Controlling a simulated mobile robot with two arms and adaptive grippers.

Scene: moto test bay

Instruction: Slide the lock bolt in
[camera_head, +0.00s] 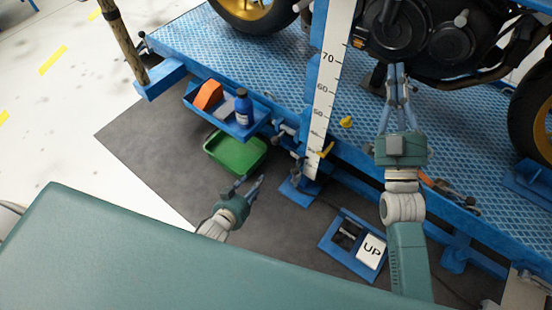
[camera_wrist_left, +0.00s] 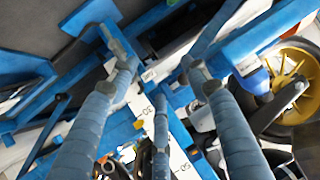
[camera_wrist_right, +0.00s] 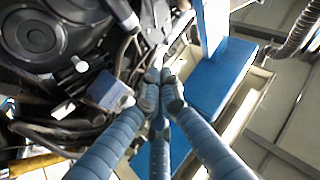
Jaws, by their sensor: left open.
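The blue post (camera_head: 318,40) of the lift carries a white height scale (camera_head: 325,85). A small yellow-ended part (camera_head: 326,149) sits at its lower end and grey metal fittings (camera_head: 287,130) sit beside it; I cannot tell which is the lock bolt. My left gripper (camera_head: 252,185) is open and empty, below and left of the post's foot, apart from it. In the left wrist view the scale (camera_wrist_left: 147,112) lies beyond its spread fingers. My right gripper (camera_head: 397,70) reaches up over the platform beneath the motorcycle engine. Its fingertips meet, with nothing visible between them.
The motorcycle (camera_head: 420,35) stands on the blue lift platform (camera_head: 240,50). A blue tray (camera_head: 218,118) with a blue bottle (camera_head: 243,108) and a green bin (camera_head: 235,152) are left of the post. A pedal marked UP (camera_head: 371,251) lies on the floor. Tools (camera_head: 445,189) lie along the platform edge.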

